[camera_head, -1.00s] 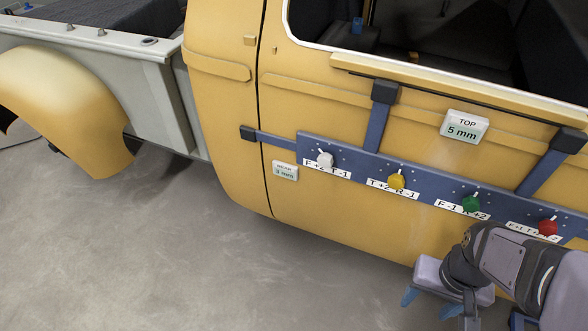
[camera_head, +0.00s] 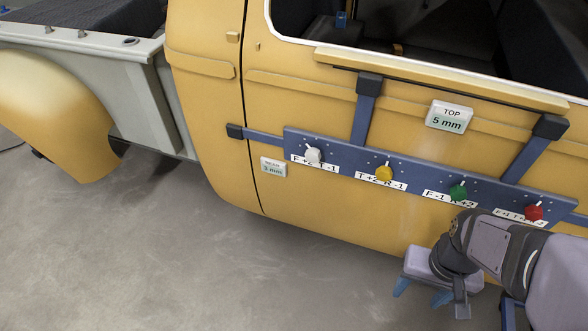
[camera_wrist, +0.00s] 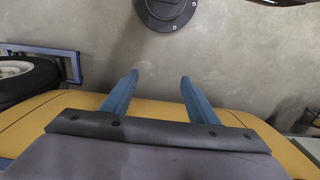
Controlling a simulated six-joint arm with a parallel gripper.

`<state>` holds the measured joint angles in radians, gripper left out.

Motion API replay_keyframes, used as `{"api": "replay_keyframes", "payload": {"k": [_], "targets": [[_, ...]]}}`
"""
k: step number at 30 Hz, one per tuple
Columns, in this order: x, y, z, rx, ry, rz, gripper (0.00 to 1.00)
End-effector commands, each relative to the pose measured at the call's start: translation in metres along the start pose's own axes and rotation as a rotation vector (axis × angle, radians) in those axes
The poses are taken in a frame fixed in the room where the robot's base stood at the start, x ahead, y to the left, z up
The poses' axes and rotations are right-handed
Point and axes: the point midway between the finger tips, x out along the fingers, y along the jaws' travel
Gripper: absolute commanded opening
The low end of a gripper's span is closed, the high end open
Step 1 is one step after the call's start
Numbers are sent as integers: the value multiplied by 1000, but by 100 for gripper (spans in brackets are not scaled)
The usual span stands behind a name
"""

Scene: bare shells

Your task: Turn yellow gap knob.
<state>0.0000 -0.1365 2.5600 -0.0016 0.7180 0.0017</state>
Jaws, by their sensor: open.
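The yellow knob (camera_head: 384,173) sits on a blue bar (camera_head: 330,153) fixed across the yellow vehicle door. A label below it reads "T +2 R -1". Its white pointer stands roughly upright. My gripper (camera_head: 422,295) is low and to the right of the yellow knob, below the bar, with its blue fingers pointing down. In the wrist view my gripper (camera_wrist: 152,92) shows two blue fingers spread apart with nothing between them. The knob is not in the wrist view.
A white knob (camera_head: 313,156), a green knob (camera_head: 458,191) and a red knob (camera_head: 533,213) share the bar. A "TOP 5 mm" display (camera_head: 449,116) and a rear display (camera_head: 273,167) reading about 3 mm are on the door. Open floor (camera_head: 180,270) lies left.

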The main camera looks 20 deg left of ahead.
Motion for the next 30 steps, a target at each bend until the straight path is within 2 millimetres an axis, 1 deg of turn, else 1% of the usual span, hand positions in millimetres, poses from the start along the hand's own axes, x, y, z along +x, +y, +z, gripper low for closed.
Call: {"api": "replay_keyframes", "payload": {"k": [4,8,11,18,20,24,27,30], "targets": [[1,-2,-3,-1,9,-2,54],[5,-7,-18,0,55,-10,54],[10,-16,-39,1,122,-20,54],[21,-45,-105,23,364,-58,54],[23,-52,-121,27,430,-68,54],[21,-68,-152,43,586,-89,54],[17,-78,-171,52,698,-104,54],[10,-86,-185,58,810,-118,54]]}}
